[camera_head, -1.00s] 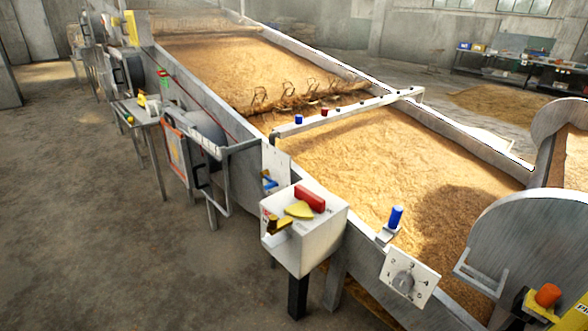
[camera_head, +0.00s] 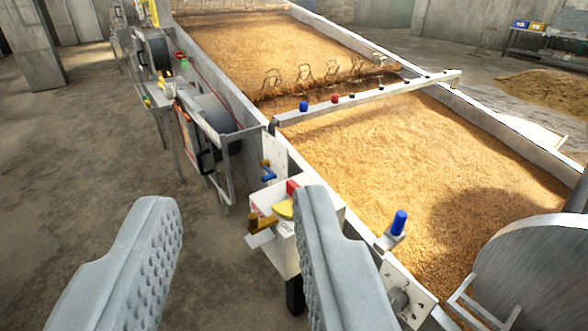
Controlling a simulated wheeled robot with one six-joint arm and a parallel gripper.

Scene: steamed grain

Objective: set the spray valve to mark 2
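No label naming the spray valve is readable. A small blue-handled valve (camera_head: 268,174) with a brassy part sits on a pale plate (camera_head: 273,152) on the trough's near side, below the end of the cross bar (camera_head: 375,98). I cannot tell which is the spray valve, or read either setting. My gripper (camera_head: 235,200) is open and empty, its two grey padded fingers wide apart in the foreground, with the blue-handled valve beyond the gap.
A white box (camera_head: 284,252) with a yellow pointer and red block stands beyond the gap, partly behind my right finger. A blue knob (camera_head: 399,222) stands on the trough rim. Grain (camera_head: 400,150) fills the trough. The floor at left is clear.

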